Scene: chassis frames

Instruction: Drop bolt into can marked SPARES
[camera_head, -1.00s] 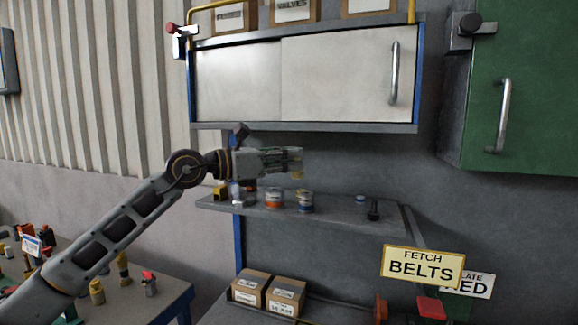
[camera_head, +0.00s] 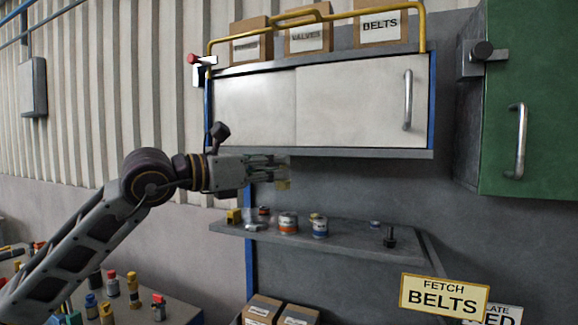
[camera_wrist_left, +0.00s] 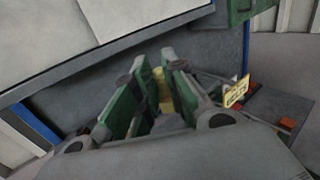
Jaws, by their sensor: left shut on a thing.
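My left gripper (camera_head: 283,171) is shut on a small yellow thing, likely the bolt (camera_head: 283,184). It hangs below the fingertips, and it also shows between the green-sided fingers in the left wrist view (camera_wrist_left: 163,92). The gripper is above the shelf (camera_head: 350,235), with clear space below it. On the shelf stand an orange-and-white can (camera_head: 288,223) and a blue-and-white can (camera_head: 320,228). A dark red can (camera_head: 263,213) stands farther left. I cannot read any can's marking, so I cannot tell which says SPARES. My right gripper is out of view.
A white sliding-door cabinet (camera_head: 350,105) hangs above the shelf. A small yellow block (camera_head: 234,216), a black object (camera_head: 390,238) and a small blue can (camera_head: 375,225) are also on the shelf. A FETCH BELTS sign (camera_head: 444,296) is at lower right. A green cabinet (camera_head: 500,120) is at right.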

